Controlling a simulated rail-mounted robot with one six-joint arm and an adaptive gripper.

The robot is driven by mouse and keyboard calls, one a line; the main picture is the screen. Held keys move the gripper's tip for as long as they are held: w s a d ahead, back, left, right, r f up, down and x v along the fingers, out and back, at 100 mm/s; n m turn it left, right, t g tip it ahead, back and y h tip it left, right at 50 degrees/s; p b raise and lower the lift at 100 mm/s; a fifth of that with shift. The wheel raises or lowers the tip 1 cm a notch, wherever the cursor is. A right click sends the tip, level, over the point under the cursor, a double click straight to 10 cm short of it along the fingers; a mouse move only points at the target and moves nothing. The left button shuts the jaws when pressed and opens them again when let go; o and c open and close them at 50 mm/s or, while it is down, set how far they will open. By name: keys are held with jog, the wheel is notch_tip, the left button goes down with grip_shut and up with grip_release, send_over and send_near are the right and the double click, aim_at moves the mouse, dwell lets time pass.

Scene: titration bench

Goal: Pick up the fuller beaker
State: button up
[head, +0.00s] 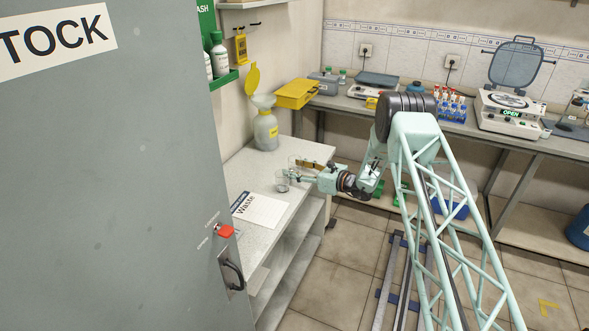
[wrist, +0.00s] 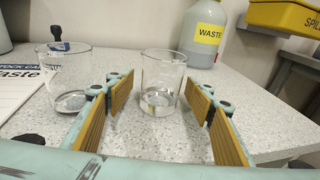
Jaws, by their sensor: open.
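Two clear glass beakers stand upright on the speckled bench. In the wrist view one beaker (wrist: 163,75) is in the middle, and the other beaker (wrist: 70,75) is at the left, beside a printed card. Both hold a shallow layer of clear liquid; the middle one looks slightly deeper, but the difference is hard to judge. My gripper (wrist: 161,93) is open, its ribbed tan pads on either side of the middle beaker's line. That beaker appears at or just beyond the fingertips, with no contact visible. In the head view my gripper (head: 301,172) is low over the bench.
A waste bottle (head: 266,130) with a yellow lid stands at the bench's back. A "Waste" card (head: 261,209) lies in front. The left beaker stands close outside my left finger. A large grey cabinet door (head: 110,190) fills the left of the head view.

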aim_at(300, 163)
jog(key=shift+c, duration=0.9)
jog(key=c, duration=0.8)
jog(key=shift+c, duration=0.2)
jog(key=shift+r, duration=0.4)
jog(key=shift+r+p, duration=0.3)
jog(key=shift+r, duration=1.05)
jog(key=shift+s, duration=0.15)
jog(key=s+d, duration=0.3)
jog(key=s, duration=0.4)
jog(key=s+d+r+p, duration=0.1)
jog(key=s+d, duration=0.2)
jog(key=s, duration=0.4)
jog(key=shift+d+r+p, duration=0.25)
jog(key=shift+p, duration=0.05)
jog(key=shift+s, duration=0.1)
